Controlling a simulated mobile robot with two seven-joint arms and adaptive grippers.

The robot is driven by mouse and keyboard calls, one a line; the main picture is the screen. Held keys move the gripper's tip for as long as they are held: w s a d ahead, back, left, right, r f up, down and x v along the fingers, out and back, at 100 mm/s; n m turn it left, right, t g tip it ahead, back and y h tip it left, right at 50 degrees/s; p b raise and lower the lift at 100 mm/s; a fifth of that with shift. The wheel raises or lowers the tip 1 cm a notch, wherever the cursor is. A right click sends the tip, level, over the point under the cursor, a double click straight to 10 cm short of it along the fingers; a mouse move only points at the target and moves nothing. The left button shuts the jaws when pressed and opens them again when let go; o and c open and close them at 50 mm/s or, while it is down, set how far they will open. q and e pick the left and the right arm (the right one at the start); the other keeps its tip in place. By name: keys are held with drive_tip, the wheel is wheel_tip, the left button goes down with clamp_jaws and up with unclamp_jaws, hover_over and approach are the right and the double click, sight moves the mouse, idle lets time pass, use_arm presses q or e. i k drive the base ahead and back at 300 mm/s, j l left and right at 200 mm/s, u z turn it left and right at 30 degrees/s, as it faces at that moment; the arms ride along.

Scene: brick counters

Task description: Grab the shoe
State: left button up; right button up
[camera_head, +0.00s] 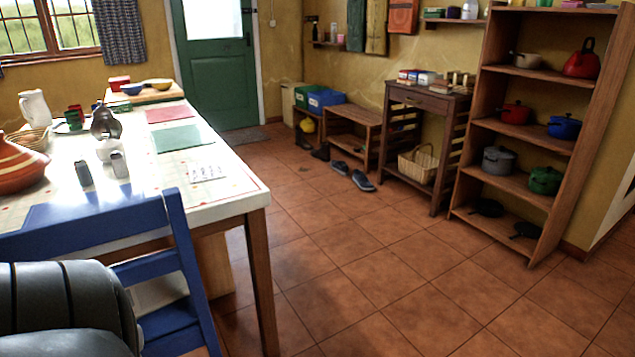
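A dark blue-grey shoe (363,181) lies on the tiled floor in front of the low wooden bench, in the head view. A similar shoe (340,168) lies just behind it to the left, apart from it. A darker pair of shoes (321,152) sits further back, by the bench's left end; its details are too small to tell. Neither gripper shows. A dark rounded arm part of mine fills the lower left corner, far from the shoes.
A table (235,187) with dishes and a blue chair (180,240) stand at the left. The wooden bench (352,114), a side table (430,101) with a basket (417,165) and a pot shelf (520,187) line the right wall. The middle floor is clear.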

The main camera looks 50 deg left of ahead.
sight(359, 177)
drive_tip(key=u, duration=1.2)
drive_tip(key=i+l+z, duration=0.1)
drive_tip(key=i+l, duration=0.2)
drive_tip(key=i, duration=0.2)
drive_tip(key=i+l, duration=0.3)
drive_tip(key=i, duration=0.2)
drive_tip(key=i+l+z, duration=0.15)
drive_tip(key=i+l, duration=0.15)
drive_tip(key=i, duration=0.25)
drive_tip(key=i+l+z, duration=0.1)
drive_tip(key=i, duration=0.4)
drive_tip(key=i+l, duration=0.25)
drive_tip(key=i, duration=0.3)
drive_tip(key=i+j+z, duration=0.3)
drive_tip(key=i+j, duration=0.75)
drive_tip(key=j, duration=0.25)
drive_tip(key=i+j+z, duration=0.1)
drive_tip(key=j, duration=0.3)
drive_tip(key=i+j, duration=0.1)
drive_tip(key=j, duration=0.25)
drive_tip(key=z, duration=0.05)
